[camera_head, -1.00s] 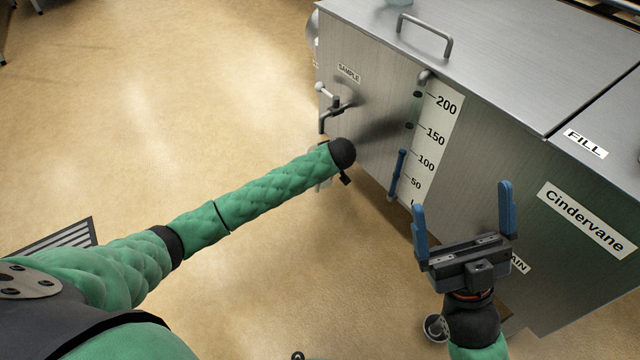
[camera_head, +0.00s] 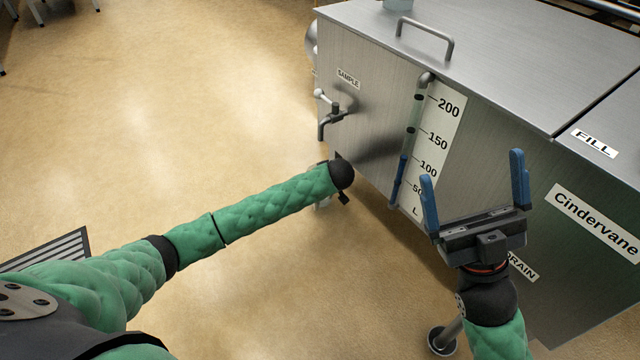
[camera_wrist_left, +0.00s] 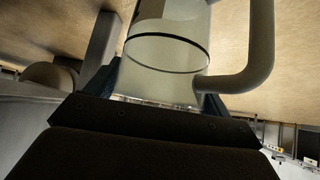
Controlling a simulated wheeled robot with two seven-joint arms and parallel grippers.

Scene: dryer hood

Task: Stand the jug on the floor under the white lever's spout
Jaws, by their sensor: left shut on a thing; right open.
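The white lever (camera_head: 322,94) sits on a metal tap under the SAMPLE label, on the steel tank's left face. Its spout (camera_head: 322,131) points down over the floor. The clear jug (camera_wrist_left: 165,55), with a dark line round it and a grey handle, fills the middle of the left wrist view. My left gripper (camera_wrist_left: 160,92) is shut on the jug. In the head view my left wrist hides that gripper and nearly all of the jug, below the spout; whether the jug touches the floor cannot be told. My right gripper (camera_head: 475,185) is open and empty before the tank's front.
The steel tank (camera_head: 380,120) stands at the right, with a level scale (camera_head: 440,135), a lid handle (camera_head: 425,40) and a DRAIN label (camera_head: 523,266). A tank foot (camera_head: 440,340) shows low. A floor grate (camera_head: 50,250) lies at the left. The floor (camera_head: 180,120) left of the tap is clear.

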